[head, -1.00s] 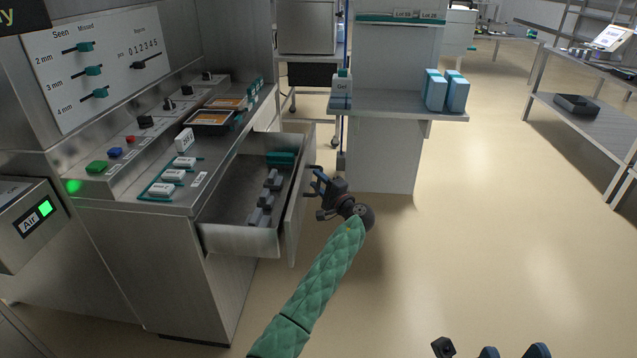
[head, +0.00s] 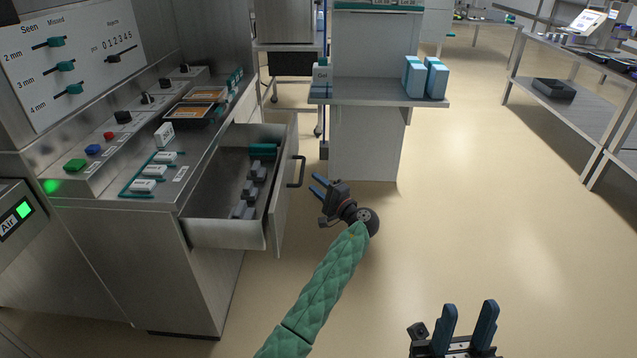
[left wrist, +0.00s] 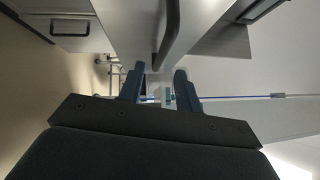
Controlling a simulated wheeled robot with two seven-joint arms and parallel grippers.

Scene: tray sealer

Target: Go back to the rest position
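My left gripper (head: 319,186) is in the middle of the head view, just right of the open drawer (head: 232,233). Its fingers are apart and empty, clear of the drawer's dark handle (head: 297,171). In the left wrist view its two fingertips (left wrist: 156,80) stand apart, with the handle (left wrist: 170,30) beyond them and nothing between them. My right gripper (head: 467,322) is at the bottom right of the head view, over the floor. Its two blue fingers point up, apart, with nothing between them.
The drawer holds several grey pieces (head: 248,190) and a teal block (head: 263,150). The steel machine (head: 190,285) fills the left. A shelf stand (head: 365,140) with blue-white cartons (head: 425,78) is ahead. A steel rack (head: 600,130) stands right. The floor between is clear.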

